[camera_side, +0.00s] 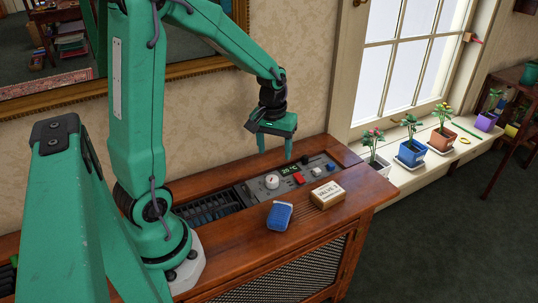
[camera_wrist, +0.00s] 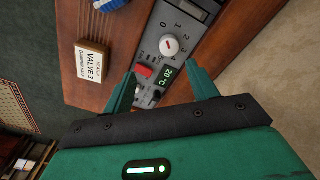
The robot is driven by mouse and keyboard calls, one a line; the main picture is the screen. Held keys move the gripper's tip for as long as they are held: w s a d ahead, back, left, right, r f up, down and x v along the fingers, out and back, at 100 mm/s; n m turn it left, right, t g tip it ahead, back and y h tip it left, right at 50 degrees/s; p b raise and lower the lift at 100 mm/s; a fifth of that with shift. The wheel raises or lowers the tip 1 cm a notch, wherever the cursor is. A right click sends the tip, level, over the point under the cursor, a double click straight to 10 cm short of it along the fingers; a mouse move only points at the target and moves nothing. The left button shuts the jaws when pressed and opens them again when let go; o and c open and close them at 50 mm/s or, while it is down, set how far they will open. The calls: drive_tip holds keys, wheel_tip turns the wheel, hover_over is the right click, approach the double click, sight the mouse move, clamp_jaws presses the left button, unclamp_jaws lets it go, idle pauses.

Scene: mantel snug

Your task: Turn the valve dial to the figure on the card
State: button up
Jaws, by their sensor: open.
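The valve dial (camera_side: 272,181) is a round white knob with a red mark, set in a grey control panel in the wooden cabinet top. In the wrist view the dial (camera_wrist: 168,46) has printed figures beside it; which figure the mark meets is unclear. The card (camera_side: 327,194) is a small wooden block with a white label on the cabinet's front right; in the wrist view the card (camera_wrist: 90,62) reads "VALVE 3". My gripper (camera_side: 276,153) is open and empty above the panel, apart from the dial. Its fingers (camera_wrist: 161,72) straddle the display in the wrist view.
A green "20 °C" display (camera_side: 289,170), a red switch (camera_side: 299,179) and small knobs sit right of the dial. A blue object (camera_side: 280,215) lies in front. Potted plants (camera_side: 411,146) line the windowsill.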

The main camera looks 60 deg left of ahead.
sight(272, 178)
drive_tip(key=shift+n+g, duration=0.4)
drive_tip(key=shift+n, duration=0.2)
drive_tip(key=shift+w+a+f, duration=0.1)
drive_tip(key=shift+a+f, duration=0.3)
drive_tip(key=shift+f, duration=0.25)
drive_tip(key=shift+w+a+f, duration=0.1)
drive_tip(key=shift+a+f, duration=0.25)
drive_tip(key=shift+f, duration=0.3)
drive_tip(key=shift+w+a+f, duration=0.1)
drive_tip(key=shift+a+f, duration=0.3)
drive_tip(key=shift+f, duration=0.25)
drive_tip(key=shift+f, duration=0.15)
drive_tip(key=shift+f, duration=3.75)
drive_tip(key=c, duration=1)
